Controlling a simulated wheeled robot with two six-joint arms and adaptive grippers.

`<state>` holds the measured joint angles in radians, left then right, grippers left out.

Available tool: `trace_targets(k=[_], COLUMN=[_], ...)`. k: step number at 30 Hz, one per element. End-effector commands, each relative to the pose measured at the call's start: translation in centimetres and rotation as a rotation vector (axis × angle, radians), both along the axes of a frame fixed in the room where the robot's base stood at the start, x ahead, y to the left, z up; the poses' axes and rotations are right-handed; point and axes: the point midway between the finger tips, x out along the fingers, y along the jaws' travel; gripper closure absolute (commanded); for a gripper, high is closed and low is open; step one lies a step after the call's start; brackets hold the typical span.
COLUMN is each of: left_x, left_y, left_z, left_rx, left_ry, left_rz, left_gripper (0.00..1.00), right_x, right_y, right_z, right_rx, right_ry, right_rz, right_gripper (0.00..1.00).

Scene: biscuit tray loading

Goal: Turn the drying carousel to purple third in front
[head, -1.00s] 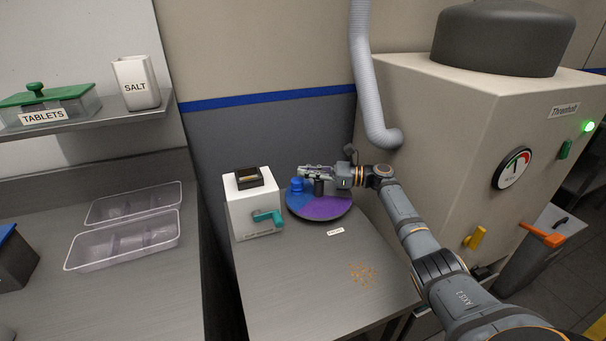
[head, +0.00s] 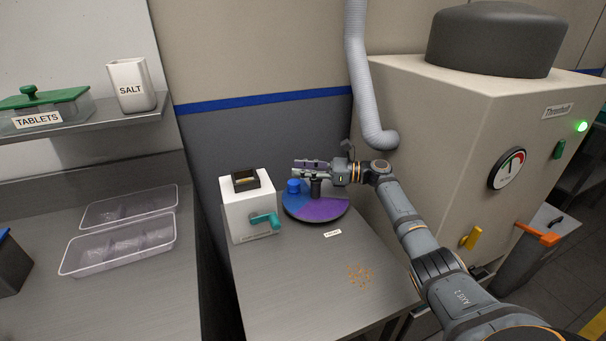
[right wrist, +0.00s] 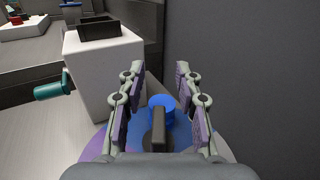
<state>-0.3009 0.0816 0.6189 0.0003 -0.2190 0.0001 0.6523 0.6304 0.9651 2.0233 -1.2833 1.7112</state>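The drying carousel (head: 322,211) is a low round disc on the steel bench. Its purple third faces the front, towards the small white label (head: 332,233), whose lettering is too small to read. A blue part lies at the left. A blue cylinder (head: 293,187) stands on the disc's left side, and a dark upright post (head: 316,188) rises near the middle. My right gripper (head: 303,168) is open above the disc. In the right wrist view, the blue cylinder (right wrist: 162,105) and dark post (right wrist: 158,142) show between the spread fingers (right wrist: 160,100). My left gripper is out of view.
A white box (head: 247,210) with a teal lever (head: 264,220) stands close left of the carousel. A large beige machine (head: 430,130) is at the right, with a hose (head: 368,90) behind the disc. Orange crumbs (head: 359,275) lie on otherwise clear bench in front.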

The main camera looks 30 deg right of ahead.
Motion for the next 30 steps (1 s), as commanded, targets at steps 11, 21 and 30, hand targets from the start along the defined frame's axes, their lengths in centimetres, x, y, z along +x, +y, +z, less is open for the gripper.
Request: trace_targets(k=[11, 21, 30], left_x=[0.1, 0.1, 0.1], left_y=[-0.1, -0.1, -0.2], left_z=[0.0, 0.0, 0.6], left_rx=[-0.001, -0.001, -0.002], left_ry=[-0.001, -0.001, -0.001], left_rz=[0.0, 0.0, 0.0], left_gripper=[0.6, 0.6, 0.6], right_x=[0.0, 0.0, 0.0], right_y=[0.1, 0.0, 0.0], right_z=[7.5, 8.3, 8.9], right_rx=[0.0, 0.0, 0.0], right_ry=[-0.003, -0.001, -0.001], right_rz=[0.002, 0.001, 0.001], right_gripper=[0.66, 0.66, 0.66])
